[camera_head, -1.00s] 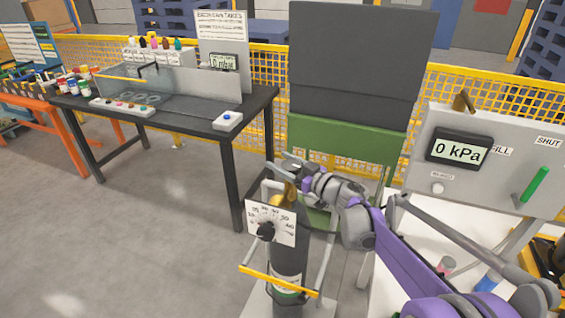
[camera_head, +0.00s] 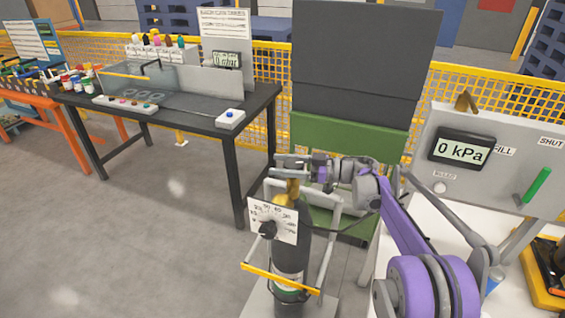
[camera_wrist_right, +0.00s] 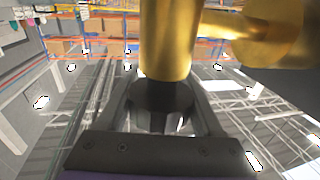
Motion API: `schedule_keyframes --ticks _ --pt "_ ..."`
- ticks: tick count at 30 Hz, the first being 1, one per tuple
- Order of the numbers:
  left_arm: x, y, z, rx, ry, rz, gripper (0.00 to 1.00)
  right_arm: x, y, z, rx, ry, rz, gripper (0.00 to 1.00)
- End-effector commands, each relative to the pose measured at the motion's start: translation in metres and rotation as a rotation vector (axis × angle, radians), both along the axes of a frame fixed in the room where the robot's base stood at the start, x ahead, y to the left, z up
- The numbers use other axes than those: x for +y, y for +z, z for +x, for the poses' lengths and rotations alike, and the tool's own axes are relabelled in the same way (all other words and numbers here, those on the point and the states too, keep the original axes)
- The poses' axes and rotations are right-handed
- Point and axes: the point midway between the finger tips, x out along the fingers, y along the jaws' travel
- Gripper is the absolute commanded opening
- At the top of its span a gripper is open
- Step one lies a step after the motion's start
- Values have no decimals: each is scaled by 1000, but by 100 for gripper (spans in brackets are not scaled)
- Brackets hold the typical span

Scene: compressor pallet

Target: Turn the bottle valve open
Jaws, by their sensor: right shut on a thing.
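The gas bottle (camera_head: 289,251) stands upright in a frame at the lower middle of the head view, dark with a light label low down. Its brass bottle valve (camera_head: 292,188) is on top and looms large in the right wrist view (camera_wrist_right: 168,42). A white dial plate (camera_head: 273,221) with a black pointer knob is in front of the bottle. My right gripper (camera_head: 287,163) is at the top of the valve, shut on it; a dark part below the brass shows between its fingers in the wrist view (camera_wrist_right: 165,97). My left gripper is not in view.
A grey panel (camera_head: 484,153) reading 0 kPa, with a green handle (camera_head: 538,184), stands at the right. A black bench (camera_head: 190,112) with small items is at the left. A green and dark board (camera_head: 345,140) stands behind the bottle. The floor at lower left is clear.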

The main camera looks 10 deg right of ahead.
Motion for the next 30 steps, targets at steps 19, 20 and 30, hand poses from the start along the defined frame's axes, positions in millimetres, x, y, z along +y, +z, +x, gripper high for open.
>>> schedule_keyframes --ticks 19,20,30 --pt "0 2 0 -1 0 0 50 1 0 -2 0 60 0 12" --pt "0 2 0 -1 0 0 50 1 0 -2 0 60 0 71" --pt "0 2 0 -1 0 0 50 1 0 -2 0 60 0 98"
